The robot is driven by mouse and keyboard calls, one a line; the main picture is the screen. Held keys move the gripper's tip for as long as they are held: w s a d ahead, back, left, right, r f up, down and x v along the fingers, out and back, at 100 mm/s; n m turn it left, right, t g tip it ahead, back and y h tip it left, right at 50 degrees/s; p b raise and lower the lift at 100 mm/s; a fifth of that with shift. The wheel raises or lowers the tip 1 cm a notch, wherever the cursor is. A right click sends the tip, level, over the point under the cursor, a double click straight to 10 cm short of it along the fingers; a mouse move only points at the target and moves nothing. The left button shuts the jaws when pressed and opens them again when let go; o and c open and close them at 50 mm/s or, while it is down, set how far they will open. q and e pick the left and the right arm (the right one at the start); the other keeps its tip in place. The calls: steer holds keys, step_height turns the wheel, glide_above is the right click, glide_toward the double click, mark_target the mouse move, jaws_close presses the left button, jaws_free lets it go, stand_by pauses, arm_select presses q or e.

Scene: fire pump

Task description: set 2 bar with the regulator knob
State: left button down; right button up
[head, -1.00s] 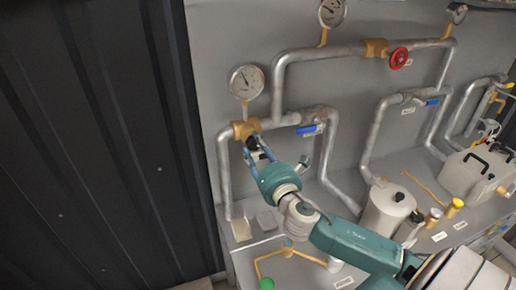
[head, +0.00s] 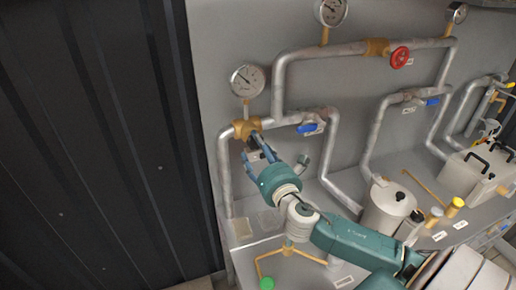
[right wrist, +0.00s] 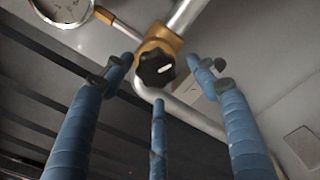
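The regulator knob (right wrist: 155,68) is black with a white mark and sits on a brass regulator body (right wrist: 160,40). In the head view the brass body (head: 242,130) is on the left pipe, below a round gauge (head: 247,80). Part of that gauge's dial (right wrist: 64,8) shows at the top left of the right wrist view. My right gripper (head: 258,146) is in front of the knob. In the right wrist view its blue fingers (right wrist: 160,80) are spread around the knob, with visible gaps at both sides; I see no grip. My left gripper is out of view.
A blue-handled valve (head: 310,127) is on the pipe just right of my gripper. A red handwheel (head: 399,57) is on the upper pipe. A white canister (head: 385,212) stands on the bench at right. A dark ribbed wall (head: 90,150) fills the left.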

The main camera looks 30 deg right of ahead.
steer(key=shift+r, duration=0.15)
steer(key=v, duration=1.2)
stand_by(0.4)
